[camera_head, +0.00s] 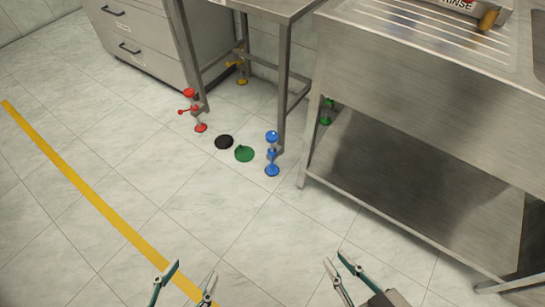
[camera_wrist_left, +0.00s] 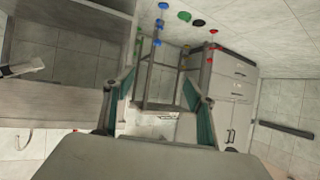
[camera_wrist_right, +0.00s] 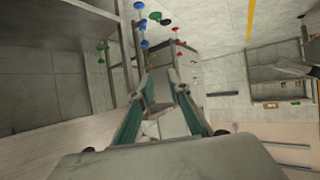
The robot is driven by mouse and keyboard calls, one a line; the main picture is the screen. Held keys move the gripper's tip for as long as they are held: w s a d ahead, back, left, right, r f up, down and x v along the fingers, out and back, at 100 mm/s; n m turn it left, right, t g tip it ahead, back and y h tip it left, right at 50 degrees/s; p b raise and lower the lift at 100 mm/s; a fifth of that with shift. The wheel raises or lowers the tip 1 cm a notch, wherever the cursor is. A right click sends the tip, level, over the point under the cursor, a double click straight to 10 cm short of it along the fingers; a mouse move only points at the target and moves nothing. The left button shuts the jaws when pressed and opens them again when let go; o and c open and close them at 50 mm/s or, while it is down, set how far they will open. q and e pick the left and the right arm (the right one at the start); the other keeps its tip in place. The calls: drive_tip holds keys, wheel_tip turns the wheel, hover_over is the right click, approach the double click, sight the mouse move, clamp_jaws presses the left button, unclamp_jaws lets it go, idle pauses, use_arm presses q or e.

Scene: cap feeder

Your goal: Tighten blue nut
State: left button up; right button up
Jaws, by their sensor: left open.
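The blue nut assembly (camera_head: 272,155) stands upright on the floor beside the front right leg of the small steel table. It has a round base, a middle piece and a rounded top. Its blue parts also show at the top of the left wrist view (camera_wrist_left: 159,24) and the right wrist view (camera_wrist_right: 141,24). My left gripper (camera_head: 194,269) is open and empty, low in the head view and left of the blue assembly. My right gripper (camera_head: 334,258) is open and empty, low and right of it. Both are well apart from it.
A red assembly (camera_head: 190,110), a yellow one (camera_head: 240,66) and a green one (camera_head: 326,110) stand by other table legs. A black disc (camera_head: 224,142) and a green disc (camera_head: 244,153) lie on the floor. A steel sink bench (camera_head: 420,95) stands right; the front floor is clear.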

drive_tip(key=shift+w+r+p, duration=0.3)
drive_tip(key=shift+r, duration=0.3)
drive_tip(key=shift+w+r+p, duration=0.25)
drive_tip(key=shift+w+r, duration=0.05)
drive_tip(key=shift+r, duration=0.25)
clamp_jaws()
use_arm(q)
wheel_tip(320, 180, up, 6)
drive_tip(key=w+a+p, duration=0.1)
drive_tip(key=a+p, duration=0.1)
drive_tip(key=p, duration=0.7)
drive_tip(key=shift+g+y, duration=0.6)
drive_tip(key=shift+y, duration=0.1)
drive_tip(key=s+p, duration=0.1)
drive_tip(key=p, duration=0.1)
drive_tip(key=s+a+f+p, duration=0.1)
drive_tip(key=p, duration=0.2)
drive_tip(key=s+a+f+p, duration=0.1)
drive_tip(key=s+p, duration=0.1)
drive_tip(key=shift+a+f, duration=0.1)
drive_tip(key=shift+a, duration=0.05)
use_arm(e)
drive_tip(key=s+d+r+g+h, duration=0.1)
drive_tip(key=s+d, duration=0.3)
drive_tip(key=shift+d+r, duration=0.15)
drive_tip(key=shift+r, duration=0.1)
